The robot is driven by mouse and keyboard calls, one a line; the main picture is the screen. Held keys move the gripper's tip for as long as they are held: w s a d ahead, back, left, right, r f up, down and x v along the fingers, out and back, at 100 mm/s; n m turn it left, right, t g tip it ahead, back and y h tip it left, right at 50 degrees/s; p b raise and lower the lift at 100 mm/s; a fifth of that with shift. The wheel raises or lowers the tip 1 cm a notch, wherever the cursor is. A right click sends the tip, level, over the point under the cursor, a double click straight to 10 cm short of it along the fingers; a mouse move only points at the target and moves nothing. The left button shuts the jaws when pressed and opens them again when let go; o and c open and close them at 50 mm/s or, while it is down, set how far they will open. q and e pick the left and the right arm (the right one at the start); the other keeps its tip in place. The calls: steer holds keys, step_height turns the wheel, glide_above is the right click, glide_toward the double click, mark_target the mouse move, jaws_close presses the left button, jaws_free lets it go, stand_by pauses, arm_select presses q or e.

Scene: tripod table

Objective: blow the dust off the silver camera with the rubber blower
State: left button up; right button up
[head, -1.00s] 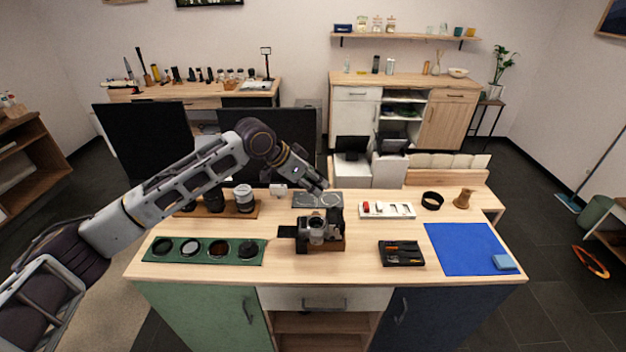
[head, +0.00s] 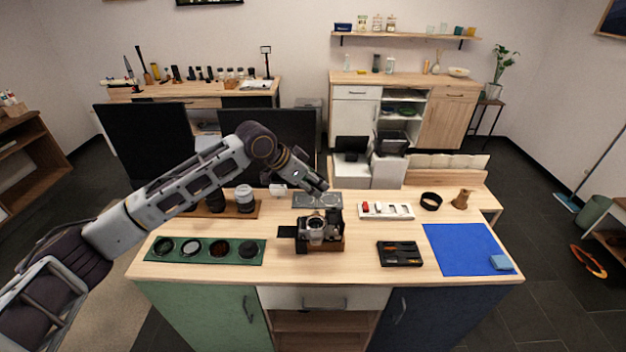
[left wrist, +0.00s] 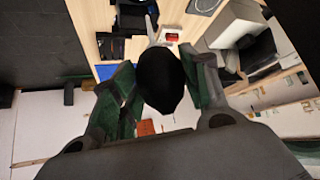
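The silver camera (head: 318,230) stands on a wooden holder near the middle of the table (head: 360,268). My left gripper (head: 318,186) is above and just behind it, pointing down and to the right. In the left wrist view the gripper (left wrist: 163,85) has its green-padded fingers on both sides of the black bulb of the rubber blower (left wrist: 160,80). The blower's pale nozzle (left wrist: 152,29) points away toward the table, beside the dark edge of the camera area. In the head view the blower is hard to make out. Dust cannot be made out. My right gripper is not in view.
A green filter mat (head: 190,259) lies left of the camera, with lenses on a board (head: 180,212) behind it. A black tool tray (head: 384,260), white tray (head: 376,213) and blue mat (head: 450,262) lie to the right. Bare wood is between them.

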arm_select(q)
steer(key=shift+f, duration=1.3)
steer(key=shift+f+b, duration=0.4)
steer(key=shift+f, duration=1.1)
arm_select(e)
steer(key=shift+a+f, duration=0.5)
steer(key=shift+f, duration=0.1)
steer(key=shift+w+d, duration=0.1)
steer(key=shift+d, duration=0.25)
arm_select(q)
steer(key=shift+c, duration=0.6)
steer(key=c, duration=0.3)
steer(key=shift+c, duration=0.3)
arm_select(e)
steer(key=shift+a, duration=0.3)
